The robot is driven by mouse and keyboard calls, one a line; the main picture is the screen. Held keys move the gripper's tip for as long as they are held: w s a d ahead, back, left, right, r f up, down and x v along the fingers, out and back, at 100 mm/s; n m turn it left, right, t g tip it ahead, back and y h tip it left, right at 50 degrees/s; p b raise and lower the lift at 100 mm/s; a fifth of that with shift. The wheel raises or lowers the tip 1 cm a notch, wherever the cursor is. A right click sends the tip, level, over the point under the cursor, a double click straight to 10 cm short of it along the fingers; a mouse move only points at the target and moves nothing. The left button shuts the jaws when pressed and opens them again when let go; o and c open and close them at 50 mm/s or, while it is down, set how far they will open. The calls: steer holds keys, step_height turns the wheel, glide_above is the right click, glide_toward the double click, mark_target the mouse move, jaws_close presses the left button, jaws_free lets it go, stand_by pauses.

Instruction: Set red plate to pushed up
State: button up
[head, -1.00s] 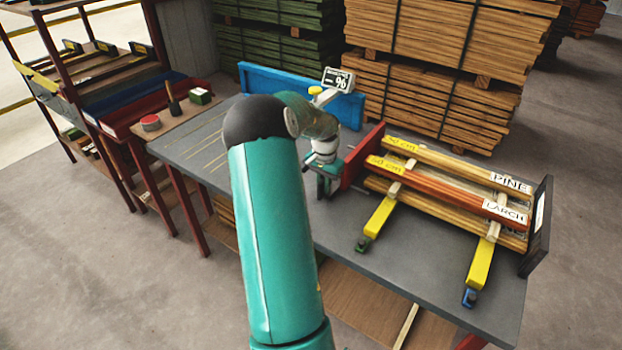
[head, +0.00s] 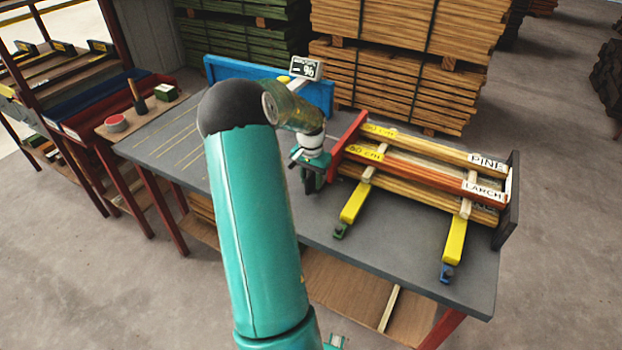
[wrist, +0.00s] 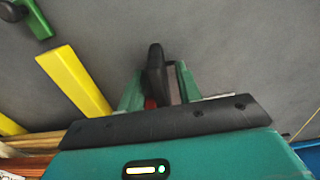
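The red plate (head: 347,137) stands upright at the left end of the plank stack on the grey table. My gripper (head: 309,184) points down just left of the plate's near end, low over the table; I cannot tell whether it touches the plate. In the wrist view the green fingers of my gripper (wrist: 158,88) are apart. A dark upright piece (wrist: 155,70) shows between them, with a gap to the right finger and a bit of red at its base. I cannot tell what this piece belongs to. Most of the plate is hidden in the wrist view.
Yellow bars (head: 353,203) with clamp ends stick out in front of the planks (head: 430,165). A dark end plate (head: 508,200) closes the right end. A small display (head: 305,68) and a blue board (head: 225,75) stand behind. The table (head: 180,140) is clear to the left.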

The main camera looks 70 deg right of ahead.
step_height(320, 180, up, 14)
steer(key=shift+f, duration=0.15)
stand_by(0.7)
steer(key=w+a+r+n+t, duration=0.1)
steer(key=w+a+r+n, duration=0.2)
steer(key=w+a, duration=0.45)
steer(key=w+a+r+n+t, duration=0.1)
steer(key=w+a+r+n, duration=0.25)
steer(key=a, duration=0.75)
steer(key=w+a+r+n+t, duration=0.1)
steer(key=w+a+r+n, duration=0.15)
steer(key=w+a, duration=0.5)
steer(key=s+a+n+t, duration=0.1)
steer(key=s+a+n, duration=0.2)
steer(key=a, duration=0.7)
steer(key=s+a+r+n, duration=0.1)
steer(key=s+a+n, duration=0.2)
steer(key=a, duration=0.7)
steer(key=s+a+n+t, duration=0.1)
steer(key=s+a+n, duration=0.2)
steer(key=a, duration=0.7)
steer(key=shift+r+n+t, duration=0.15)
steer(key=shift+n+t, duration=0.15)
steer(key=shift+n, duration=0.6)
steer(key=shift+d, duration=0.15)
